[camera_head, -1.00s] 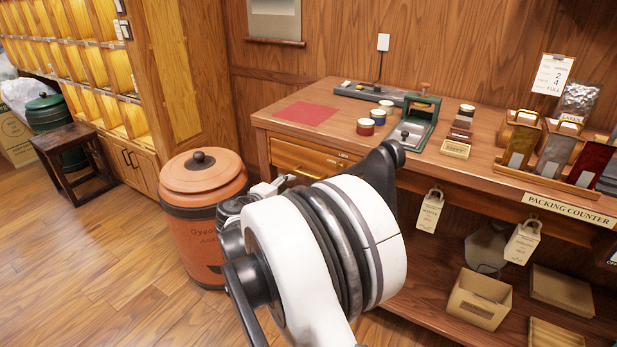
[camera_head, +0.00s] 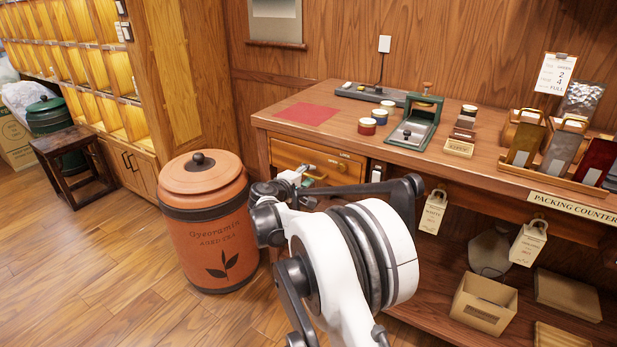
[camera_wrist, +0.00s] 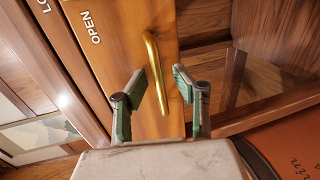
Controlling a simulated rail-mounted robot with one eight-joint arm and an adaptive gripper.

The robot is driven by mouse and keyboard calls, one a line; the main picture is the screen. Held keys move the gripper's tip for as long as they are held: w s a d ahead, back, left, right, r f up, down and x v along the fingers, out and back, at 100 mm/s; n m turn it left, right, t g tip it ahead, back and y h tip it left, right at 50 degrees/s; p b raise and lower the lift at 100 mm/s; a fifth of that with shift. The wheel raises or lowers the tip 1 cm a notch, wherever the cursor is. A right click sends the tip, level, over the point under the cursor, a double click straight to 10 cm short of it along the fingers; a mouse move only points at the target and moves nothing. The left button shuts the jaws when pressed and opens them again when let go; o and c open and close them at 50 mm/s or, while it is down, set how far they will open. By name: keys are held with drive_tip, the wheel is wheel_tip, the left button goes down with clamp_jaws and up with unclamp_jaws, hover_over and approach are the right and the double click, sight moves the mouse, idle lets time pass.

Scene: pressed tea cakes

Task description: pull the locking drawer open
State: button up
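The locking drawer (camera_head: 345,170) is a wooden front under the left end of the counter top, and it looks shut. Its brass handle (camera_head: 316,177) is partly covered by my gripper (camera_head: 303,174). In the wrist view, the drawer front (camera_wrist: 112,62) bears the word OPEN, with part of another word at the upper left. The curved brass handle (camera_wrist: 154,72) lies between the two green-padded fingers of my gripper (camera_wrist: 159,77). The fingers are apart, with gaps on both sides of the bar. I cannot tell whether either touches it.
An orange tea canister (camera_head: 207,225) stands on the floor left of the drawer. The counter (camera_head: 400,162) holds a red mat (camera_head: 306,113), small tins and a green press (camera_head: 417,122). Paper tags hang below its front edge. A lower shelf holds an open box (camera_head: 484,304).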

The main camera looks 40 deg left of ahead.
clamp_jaws()
idle(0.3)
